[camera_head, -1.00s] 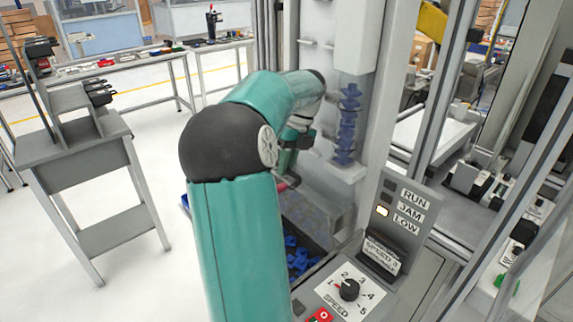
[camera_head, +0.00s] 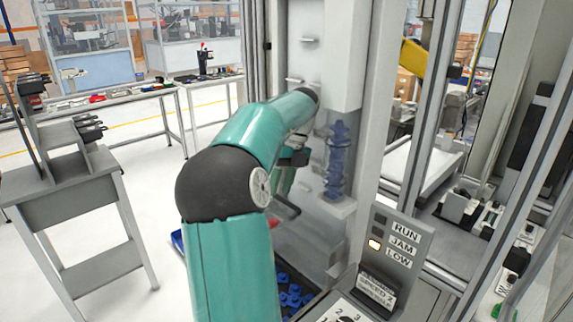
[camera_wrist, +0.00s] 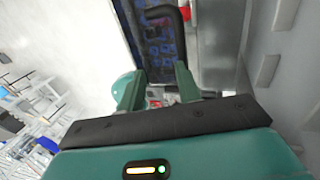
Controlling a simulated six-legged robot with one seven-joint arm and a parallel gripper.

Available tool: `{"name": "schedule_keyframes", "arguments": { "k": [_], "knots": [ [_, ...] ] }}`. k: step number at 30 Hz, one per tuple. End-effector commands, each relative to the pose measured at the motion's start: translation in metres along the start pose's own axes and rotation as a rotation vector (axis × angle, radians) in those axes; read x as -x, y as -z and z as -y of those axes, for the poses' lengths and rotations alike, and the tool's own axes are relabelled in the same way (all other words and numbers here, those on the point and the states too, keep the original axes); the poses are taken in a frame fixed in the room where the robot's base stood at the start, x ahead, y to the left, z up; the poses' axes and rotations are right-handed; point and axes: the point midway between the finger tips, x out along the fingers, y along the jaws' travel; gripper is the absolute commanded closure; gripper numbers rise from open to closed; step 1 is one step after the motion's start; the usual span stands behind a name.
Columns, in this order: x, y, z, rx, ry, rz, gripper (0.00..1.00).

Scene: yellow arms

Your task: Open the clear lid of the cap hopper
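The cap hopper (camera_head: 312,292) is a dark bin with blue caps in it, low in the head view and partly behind my arm. Its clear lid is hard to make out; I cannot tell its angle. In the wrist view the blue caps (camera_wrist: 160,45) show beyond my fingers. A black bent handle (camera_wrist: 184,14) stands just ahead of the fingertips, its right leg running down toward the right finger. My gripper (camera_wrist: 157,78) has its two teal fingers apart with nothing clearly held between them. In the head view my gripper is mostly hidden by my arm.
A tall grey column with a blue screw feeder (camera_head: 338,160) stands behind the hopper. A control panel (camera_head: 395,245) with RUN, JAM and LOW labels is at right, with the LOW lamp lit. A grey stand (camera_head: 75,190) is at left. Floor between is clear.

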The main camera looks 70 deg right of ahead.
Motion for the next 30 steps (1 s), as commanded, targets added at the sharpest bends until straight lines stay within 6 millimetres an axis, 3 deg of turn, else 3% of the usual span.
{"name": "schedule_keyframes", "arguments": {
  "k": [3,9,22,27,30],
  "knots": [
    [0.028,0.0,0.002,-0.002,0.005,0.0,0.66],
    [0.059,0.0,0.001,-0.003,0.003,0.0,0.66],
    [0.071,0.001,0.0,-0.001,0.0,-0.002,0.66],
    [0.071,0.001,0.0,0.036,0.013,-0.002,0.99],
    [0.07,0.002,0.002,0.127,0.046,-0.006,1.0]
  ]
}}
